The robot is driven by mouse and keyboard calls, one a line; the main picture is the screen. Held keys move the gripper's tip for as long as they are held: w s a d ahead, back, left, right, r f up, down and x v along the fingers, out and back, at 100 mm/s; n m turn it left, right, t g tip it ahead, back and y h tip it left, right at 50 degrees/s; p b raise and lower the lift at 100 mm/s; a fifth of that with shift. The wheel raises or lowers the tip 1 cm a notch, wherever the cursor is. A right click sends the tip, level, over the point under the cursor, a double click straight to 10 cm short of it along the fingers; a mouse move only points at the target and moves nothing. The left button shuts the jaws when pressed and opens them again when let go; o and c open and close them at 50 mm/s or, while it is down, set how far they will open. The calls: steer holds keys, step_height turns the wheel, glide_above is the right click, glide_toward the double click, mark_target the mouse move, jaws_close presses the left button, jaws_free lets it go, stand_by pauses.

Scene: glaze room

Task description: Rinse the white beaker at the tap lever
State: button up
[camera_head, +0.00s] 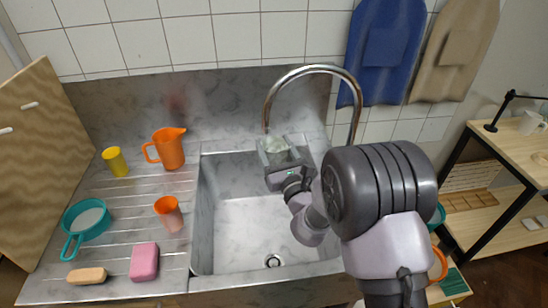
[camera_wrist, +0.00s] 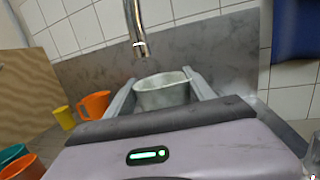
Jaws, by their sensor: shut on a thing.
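The white beaker (camera_head: 275,146) is held upright, or nearly so, over the back of the sink. My gripper (camera_head: 280,154) is shut on it, with a finger on each side. In the wrist view the beaker (camera_wrist: 163,92) sits between the fingers of my gripper (camera_wrist: 160,98), its open rim up. The curved metal tap (camera_head: 312,68) arches over the sink, and its spout end is just above the beaker. The spout (camera_wrist: 138,40) hangs above and slightly left of the rim in the wrist view. I make out no water stream. I cannot identify the tap lever; my arm hides part of the area.
The sink basin (camera_head: 235,225) is empty around its drain. On the left drainboard stand an orange jug (camera_head: 167,148), yellow cup (camera_head: 115,161), orange cup (camera_head: 169,213), teal pan (camera_head: 86,220), pink sponge (camera_head: 144,262) and tan brush-like block (camera_head: 87,275). A splashback (camera_head: 190,105) rises behind.

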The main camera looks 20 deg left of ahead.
stand_by(0.3)
steer(key=shift+w+a, duration=0.2)
steer(key=shift+w, duration=0.3)
steer(key=w+d, duration=0.2)
steer(key=d, duration=0.5)
steer(key=shift+w+d, duration=0.25)
steer(key=shift+w, duration=0.15)
steer(key=shift+r, duration=0.1)
stand_by(0.8)
steer(key=w+d+r+p, duration=0.1)
steer(key=d+r+p, duration=0.1)
steer(key=d+r, duration=0.2)
steer(key=shift+w+d, duration=0.35)
steer(key=shift+w, duration=0.05)
